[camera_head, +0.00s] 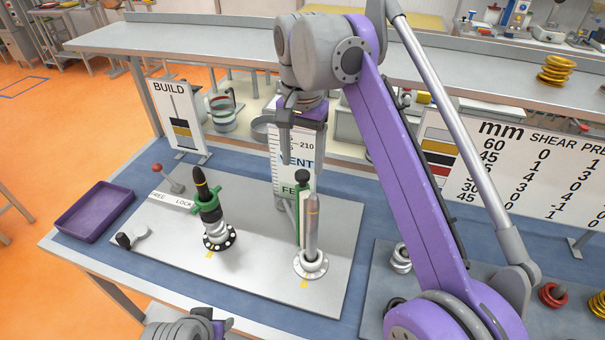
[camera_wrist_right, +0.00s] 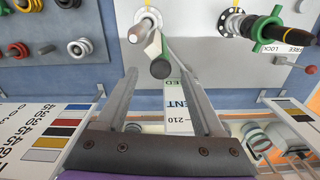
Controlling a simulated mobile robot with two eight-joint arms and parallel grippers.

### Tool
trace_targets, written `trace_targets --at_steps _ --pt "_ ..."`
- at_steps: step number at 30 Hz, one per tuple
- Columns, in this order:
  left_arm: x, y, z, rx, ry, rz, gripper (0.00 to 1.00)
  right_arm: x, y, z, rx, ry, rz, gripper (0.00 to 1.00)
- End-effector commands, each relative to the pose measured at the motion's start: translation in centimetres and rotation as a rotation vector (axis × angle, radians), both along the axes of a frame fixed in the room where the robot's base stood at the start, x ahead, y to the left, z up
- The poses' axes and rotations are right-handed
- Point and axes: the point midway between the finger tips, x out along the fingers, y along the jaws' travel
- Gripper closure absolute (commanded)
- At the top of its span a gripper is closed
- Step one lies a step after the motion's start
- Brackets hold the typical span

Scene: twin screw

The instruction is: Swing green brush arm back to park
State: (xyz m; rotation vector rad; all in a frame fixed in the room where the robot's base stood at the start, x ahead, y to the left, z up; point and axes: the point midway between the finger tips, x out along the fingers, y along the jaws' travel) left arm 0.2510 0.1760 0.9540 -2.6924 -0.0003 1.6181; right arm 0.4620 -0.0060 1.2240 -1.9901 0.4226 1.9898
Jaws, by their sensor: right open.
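The green brush arm (camera_head: 304,215) is a slim upright bar with a black knob (camera_head: 302,176) on top. It stands close beside the bare metal screw (camera_head: 312,232) on the right of the grey plate. In the right wrist view the knob (camera_wrist_right: 160,68) shows end-on, with the screw (camera_wrist_right: 145,27) just beyond it. My right gripper (camera_head: 302,140) is open and points down above the knob. In its wrist view the fingers (camera_wrist_right: 152,80) spread to either side of the knob's line; I cannot tell any contact. The fingers of my left gripper do not show.
A dark screw (camera_head: 205,190) with a green collar stands at left on the plate (camera_head: 262,215). A red-knobbed lever, a black-knobbed handle and a purple tray (camera_head: 97,212) lie left. A BUILD board (camera_head: 180,115) and an upright gauge card (camera_head: 280,160) stand behind.

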Motion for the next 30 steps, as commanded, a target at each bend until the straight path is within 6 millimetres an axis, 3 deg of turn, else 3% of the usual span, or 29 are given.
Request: trace_targets --at_steps 1,6,17,28,30 --pt "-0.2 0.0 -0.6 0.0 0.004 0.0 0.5 -0.1 0.0 -1.1 -0.001 0.001 0.0 0.31" --pt "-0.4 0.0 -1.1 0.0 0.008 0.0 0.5 0.0 0.0 -2.6 0.0 -0.001 0.0 0.31" --pt "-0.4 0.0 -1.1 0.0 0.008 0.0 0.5 0.0 0.0 -3.0 -0.001 -0.002 0.0 0.31" --pt "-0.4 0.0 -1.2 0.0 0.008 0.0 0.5 0.0 0.0 -3.0 -0.001 -0.002 0.0 0.96" --pt "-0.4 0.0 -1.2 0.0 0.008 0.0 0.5 0.0 0.0 -3.0 0.0 -0.001 0.0 1.0"
